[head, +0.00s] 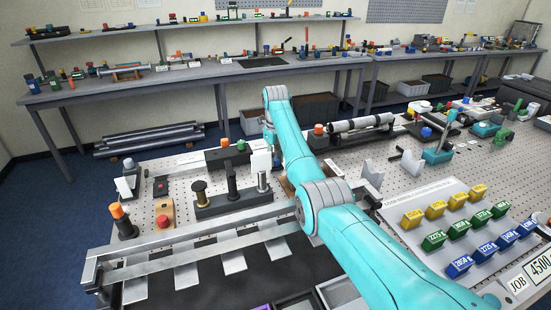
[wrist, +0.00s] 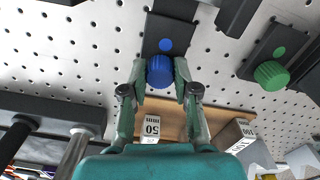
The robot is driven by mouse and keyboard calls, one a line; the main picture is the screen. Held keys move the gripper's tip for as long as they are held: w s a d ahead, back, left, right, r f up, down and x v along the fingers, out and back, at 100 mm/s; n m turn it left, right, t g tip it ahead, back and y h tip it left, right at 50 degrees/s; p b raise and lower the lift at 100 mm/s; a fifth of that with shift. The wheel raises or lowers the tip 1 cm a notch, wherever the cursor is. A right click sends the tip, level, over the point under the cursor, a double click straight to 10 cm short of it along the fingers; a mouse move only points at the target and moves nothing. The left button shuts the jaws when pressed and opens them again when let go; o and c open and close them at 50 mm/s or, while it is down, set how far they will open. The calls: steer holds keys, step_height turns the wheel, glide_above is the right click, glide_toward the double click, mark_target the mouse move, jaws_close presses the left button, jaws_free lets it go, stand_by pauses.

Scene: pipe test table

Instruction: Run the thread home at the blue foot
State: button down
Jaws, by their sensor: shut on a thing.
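In the wrist view a round, ribbed blue knob (wrist: 160,71) sits at the near end of a dark block (wrist: 172,12). A flat blue dot (wrist: 166,45) marks the block just beyond the knob. I take this to be the blue foot. My gripper (wrist: 160,76) is shut on the knob, one finger on each side. The thread itself is hidden, so I cannot tell how far in it is. In the head view my arm hides the gripper and the blue knob.
A green knob (wrist: 271,75) on a similar dark block is to the right. A dark bar with posts (wrist: 52,112) is at left. Perforated tabletop (wrist: 105,45) lies around.

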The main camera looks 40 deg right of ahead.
steer(key=shift+m, duration=1.2)
steer(key=shift+c, duration=2.4)
jaws_free()
steer(key=n, duration=0.4)
steer(key=shift+n, duration=1.2)
steer(key=n, duration=0.2)
steer(key=shift+n, duration=2.1)
